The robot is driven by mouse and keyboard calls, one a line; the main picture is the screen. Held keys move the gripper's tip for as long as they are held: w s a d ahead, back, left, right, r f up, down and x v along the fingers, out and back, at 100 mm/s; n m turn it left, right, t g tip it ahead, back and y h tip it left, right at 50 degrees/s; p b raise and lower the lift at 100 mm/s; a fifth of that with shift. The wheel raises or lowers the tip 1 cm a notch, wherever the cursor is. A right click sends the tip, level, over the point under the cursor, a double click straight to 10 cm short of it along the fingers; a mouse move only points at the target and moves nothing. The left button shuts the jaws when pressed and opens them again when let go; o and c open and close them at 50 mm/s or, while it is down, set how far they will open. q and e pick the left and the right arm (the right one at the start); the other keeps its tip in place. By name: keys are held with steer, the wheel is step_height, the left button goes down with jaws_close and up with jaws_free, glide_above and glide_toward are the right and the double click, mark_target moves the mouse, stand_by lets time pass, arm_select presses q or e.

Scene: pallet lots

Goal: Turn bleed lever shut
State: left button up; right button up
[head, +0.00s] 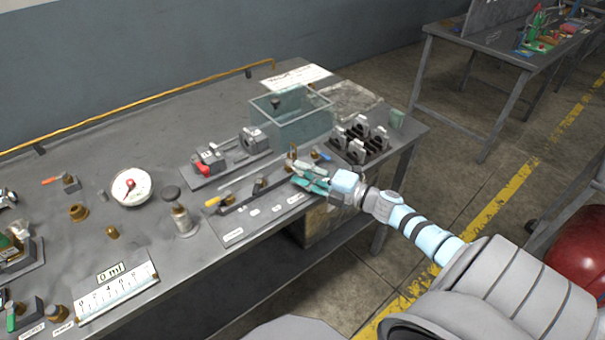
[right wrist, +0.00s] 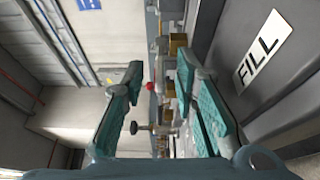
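My right gripper (head: 312,179) is at the right end of a low valve strip (head: 240,198) with small white labels, near the bench's front edge. A yellow lever (head: 212,202) is at the strip's left end; a blue handle (head: 325,155) shows just behind my gripper. No label reading bleed is legible, so I cannot tell which lever is the bleed lever. In the right wrist view my teal fingers (right wrist: 158,88) stand apart with nothing gripped. A red knob (right wrist: 150,86) and a dark round knob (right wrist: 137,127) show in the gap beyond. My left gripper is out of view.
A FILL label (right wrist: 262,48) lies beside the fingers. Behind the strip are a red-handled fixture (head: 208,165) and a clear tank (head: 290,118). A black rack (head: 360,140) stands right of my gripper.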

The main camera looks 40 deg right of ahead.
steer(key=shift+w, duration=0.1)
jaws_close()
